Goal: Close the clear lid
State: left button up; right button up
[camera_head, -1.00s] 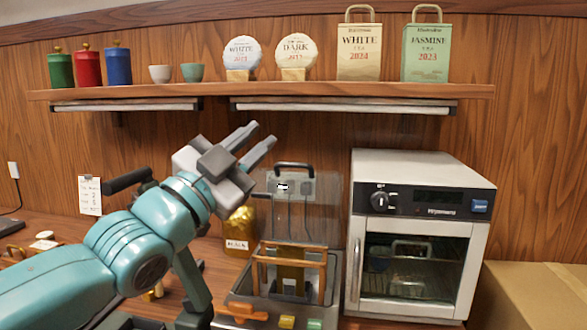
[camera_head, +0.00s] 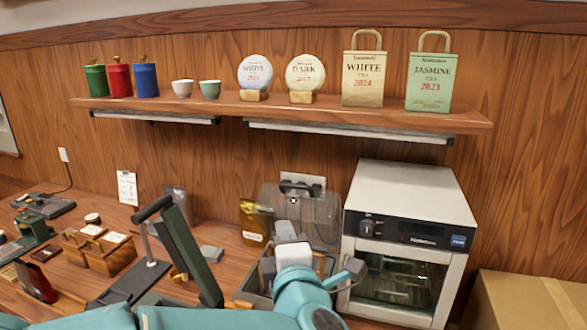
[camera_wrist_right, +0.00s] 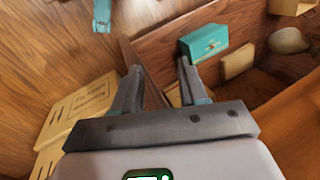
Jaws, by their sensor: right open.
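The clear lid (camera_head: 323,212) stands raised at the back of its grey box, against the wood wall, with a dark handle (camera_head: 298,187) at its top edge. The grey box (camera_head: 257,281) below it is mostly hidden by my left arm. My left gripper (camera_head: 286,230) is in front of the lid, below its handle. Its fingers are foreshortened, and I cannot tell whether they are apart or whether they touch the lid. My right gripper (camera_wrist_right: 158,80) is open and empty in the right wrist view, away from the lid.
A white oven (camera_head: 405,240) stands close to the lid's right. A gold pouch (camera_head: 256,222) is at its left. A dark green lever (camera_head: 190,255) rises left of my arm. The shelf (camera_head: 290,112) holds several tea goods above. Cardboard boxes (camera_wrist_right: 80,100) lie below my right gripper.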

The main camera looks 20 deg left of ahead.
pick_arm(q)
jog(key=d+r+m+h+p, duration=0.1)
jog(key=d+r, duration=0.1)
jog(key=d, duration=0.2)
jog(key=p, duration=0.6)
send_near(297, 188)
jog(key=shift+t, duration=0.3)
jog(key=x, duration=0.9)
jog(key=shift+a+f, duration=0.1)
jog(key=shift+f, duration=0.15)
pick_arm(e)
notch_tip(297, 188, up, 8)
jog(key=shift+a+f, duration=0.15)
pick_arm(q)
jog(key=shift+b, duration=0.3)
grip_shut()
